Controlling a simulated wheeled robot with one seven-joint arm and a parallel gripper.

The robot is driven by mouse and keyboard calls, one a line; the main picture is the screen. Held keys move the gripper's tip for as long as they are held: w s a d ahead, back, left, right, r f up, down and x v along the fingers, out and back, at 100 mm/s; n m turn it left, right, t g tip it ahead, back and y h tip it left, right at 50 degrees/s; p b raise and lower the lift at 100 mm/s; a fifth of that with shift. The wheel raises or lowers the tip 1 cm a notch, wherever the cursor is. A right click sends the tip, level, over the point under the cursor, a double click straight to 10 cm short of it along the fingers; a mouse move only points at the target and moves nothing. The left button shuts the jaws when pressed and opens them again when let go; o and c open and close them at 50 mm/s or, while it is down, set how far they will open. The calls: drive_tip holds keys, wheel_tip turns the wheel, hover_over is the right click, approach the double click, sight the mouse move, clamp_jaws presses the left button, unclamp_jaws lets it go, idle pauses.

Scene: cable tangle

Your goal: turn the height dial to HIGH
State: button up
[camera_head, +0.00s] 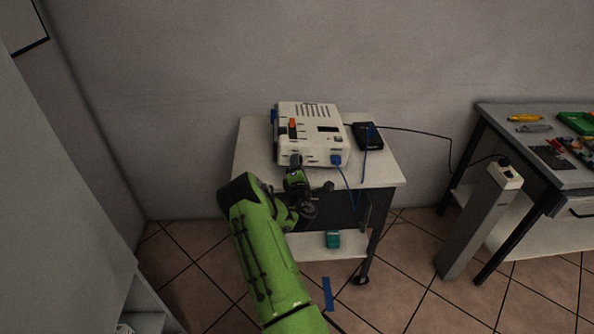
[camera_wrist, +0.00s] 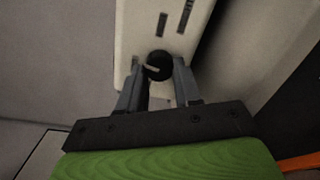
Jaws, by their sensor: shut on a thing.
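A white box-shaped device (camera_head: 309,124) sits on a small white-topped cart (camera_head: 255,132) against the wall. In the wrist view, the device's pale face (camera_wrist: 135,27) fills the upper middle. A round black dial (camera_wrist: 159,66) with a light pointer line sits on that face. My gripper (camera_wrist: 157,77) has its two grey fingers on either side of the dial and is shut on it. Dial markings are not readable.
A blue plug (camera_head: 336,160) with a hanging blue cable is on the device's front, right of my gripper. A black box (camera_head: 368,136) stands right of the device, with a black cable running to a grey post (camera_head: 470,225). A workbench with tools (camera_head: 535,150) is at right.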

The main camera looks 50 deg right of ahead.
drive_tip(key=m+b, duration=0.1)
drive_tip(key=m, duration=0.2)
drive_tip(key=f+m+b, duration=0.1)
drive_tip(key=m, duration=0.2)
drive_tip(key=shift+s+a+m+b, duration=0.15)
drive_tip(key=shift+m+b, duration=0.15)
drive_tip(key=m+b, duration=0.1)
drive_tip(key=m, duration=0.1)
drive_tip(key=shift+m, duration=0.3)
drive_tip(key=shift+o, duration=0.6)
drive_tip(key=shift+m, duration=0.8)
drive_tip(key=shift+o, duration=0.2)
drive_tip(key=shift+a+r+m+b, duration=0.1)
drive_tip(key=shift+m+b, duration=0.45)
drive_tip(key=shift+m, duration=0.45)
drive_tip(key=shift+c, duration=0.2)
drive_tip(key=o, duration=0.9)
drive_tip(key=shift+w, duration=0.2)
drive_tip(key=shift+r, duration=0.1)
